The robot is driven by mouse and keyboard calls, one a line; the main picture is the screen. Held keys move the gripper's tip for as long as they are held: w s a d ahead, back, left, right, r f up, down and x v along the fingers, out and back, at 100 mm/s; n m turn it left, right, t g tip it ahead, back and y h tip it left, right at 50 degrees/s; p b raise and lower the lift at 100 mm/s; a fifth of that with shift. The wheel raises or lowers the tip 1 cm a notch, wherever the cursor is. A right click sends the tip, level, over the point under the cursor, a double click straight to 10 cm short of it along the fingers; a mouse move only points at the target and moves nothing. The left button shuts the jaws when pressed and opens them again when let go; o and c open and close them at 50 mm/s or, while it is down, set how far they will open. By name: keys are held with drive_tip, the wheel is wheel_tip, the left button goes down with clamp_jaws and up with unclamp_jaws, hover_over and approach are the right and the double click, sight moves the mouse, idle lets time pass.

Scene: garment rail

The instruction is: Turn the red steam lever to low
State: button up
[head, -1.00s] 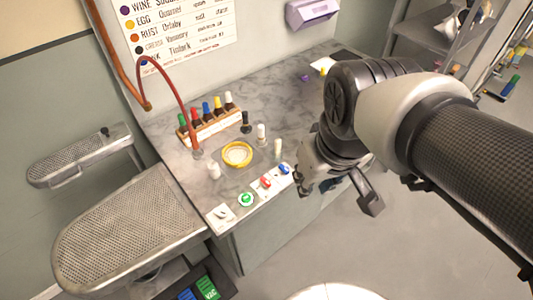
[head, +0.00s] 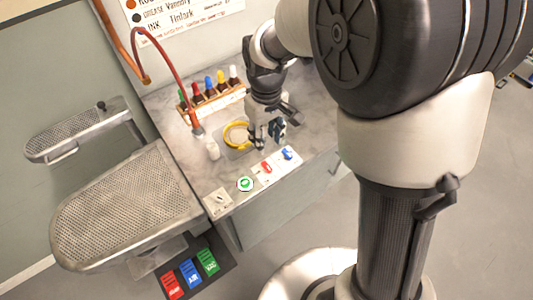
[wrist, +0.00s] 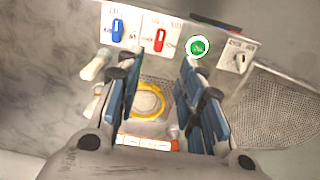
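The red steam lever (head: 266,167) is on a white plate at the counter's front edge, between the blue lever and the green button. In the wrist view the red lever (wrist: 159,40) stands roughly upright in the picture on its plate; the lettering around it is too small to read. My gripper (head: 268,136) is over the counter just behind the lever. In the wrist view my gripper (wrist: 157,82) is open, with blue-padded fingers apart and nothing held between them. The lever shows beyond the fingertips, between their lines and apart from them.
A blue lever (head: 287,153), a green button (head: 245,184) and a switch plate (head: 219,199) flank the red lever. A yellow ring (wrist: 148,100) lies below the fingers, with small white bottles beside it. A bottle rack (head: 213,101) stands behind. A perforated board (head: 130,207) is at left.

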sight(267, 166)
wheel_tip(267, 166, down, 13)
drive_tip(key=b, duration=0.4)
drive_tip(key=shift+f, duration=0.15)
drive_tip(key=shift+c, duration=0.2)
clamp_jaws()
